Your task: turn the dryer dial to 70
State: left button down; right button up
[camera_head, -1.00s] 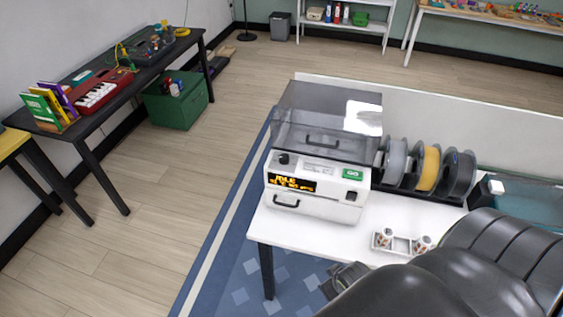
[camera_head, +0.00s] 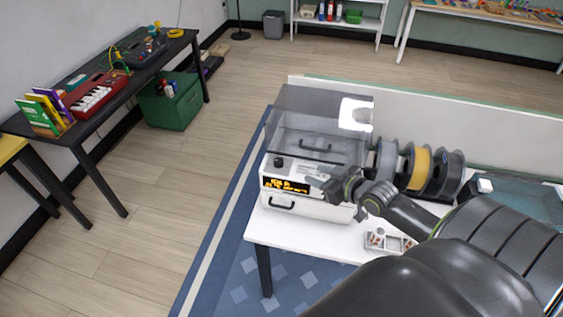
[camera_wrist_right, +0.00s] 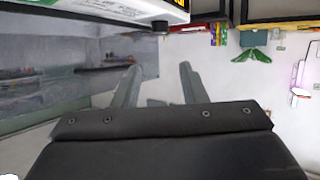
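The dryer is a white box (camera_head: 325,211) with a smoky clear lid, standing on the white table. Its black dial (camera_head: 278,163) is at the upper left of the front, above a lit amber display (camera_head: 285,185) whose text is too small to read. The dial also shows in the right wrist view (camera_wrist_right: 160,25), beyond the fingertips. My right gripper (camera_head: 316,186) is in front of the dryer's right half, to the right of the dial and apart from it. Its two fingers (camera_wrist_right: 159,67) are spread and empty. It hides the green button area. My left gripper is out of view.
Several spools (camera_head: 418,168) stand in a rack right of the dryer. A small tray (camera_head: 401,243) with small cups lies at the table front, near my right arm. A low pale panel (camera_head: 480,125) runs behind. Floor left of the table is clear.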

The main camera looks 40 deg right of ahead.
aim_at(279, 160)
jog(key=b+x, duration=1)
jog(key=x, duration=0.5)
jog(key=shift+w+a+f, duration=0.1)
jog(key=shift+f, duration=0.2)
jog(key=shift+w+a+f+b, duration=0.1)
jog(key=shift+w+b, duration=0.5)
jog(key=shift+w, duration=0.05)
jog(key=shift+c, duration=0.5)
